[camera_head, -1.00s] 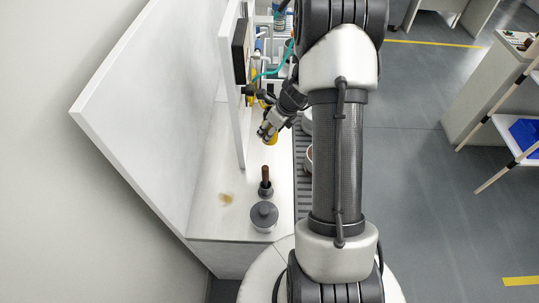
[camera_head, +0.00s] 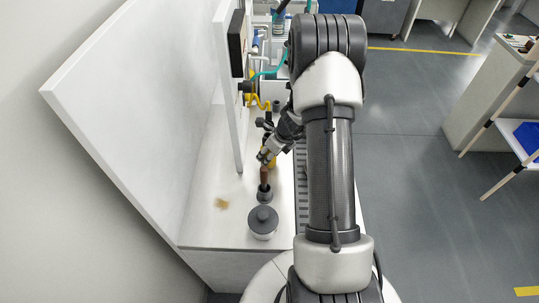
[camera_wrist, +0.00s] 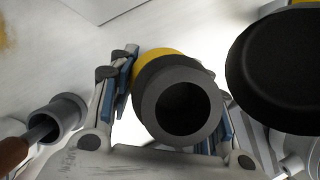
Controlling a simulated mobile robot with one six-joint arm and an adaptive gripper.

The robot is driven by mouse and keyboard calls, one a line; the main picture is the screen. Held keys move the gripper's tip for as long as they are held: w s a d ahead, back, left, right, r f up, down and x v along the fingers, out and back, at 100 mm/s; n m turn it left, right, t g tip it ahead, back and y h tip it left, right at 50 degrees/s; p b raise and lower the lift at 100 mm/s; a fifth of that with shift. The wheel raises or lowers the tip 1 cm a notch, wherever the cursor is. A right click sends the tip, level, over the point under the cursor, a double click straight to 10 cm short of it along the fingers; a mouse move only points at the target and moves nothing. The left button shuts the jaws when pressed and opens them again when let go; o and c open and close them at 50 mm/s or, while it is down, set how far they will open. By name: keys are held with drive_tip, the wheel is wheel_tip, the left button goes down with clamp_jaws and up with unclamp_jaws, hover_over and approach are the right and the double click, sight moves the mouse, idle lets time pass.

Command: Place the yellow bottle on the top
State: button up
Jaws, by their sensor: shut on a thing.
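The yellow bottle (camera_wrist: 162,58) is between the fingers of my gripper (camera_wrist: 170,92) in the wrist view. I look into its dark grey ring-shaped end, with yellow showing behind it. In the head view my gripper (camera_head: 264,157) is shut on the bottle, and only a bit of yellow (camera_head: 273,160) shows beside the fingers. The gripper is just beyond the brown-handled tool in a grey holder (camera_head: 265,195). Whether the bottle touches the white worktop cannot be told.
A grey-lidded pot (camera_head: 263,220) stands in front of the holder. A brownish patch (camera_head: 222,203) lies on the worktop. A white upright panel (camera_head: 230,105) rises left of my gripper. A round black object (camera_wrist: 283,65) is at the right in the wrist view.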

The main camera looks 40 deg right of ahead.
drive_tip(key=shift+f, duration=0.2)
drive_tip(key=o, duration=1.2)
drive_tip(key=shift+r, duration=0.15)
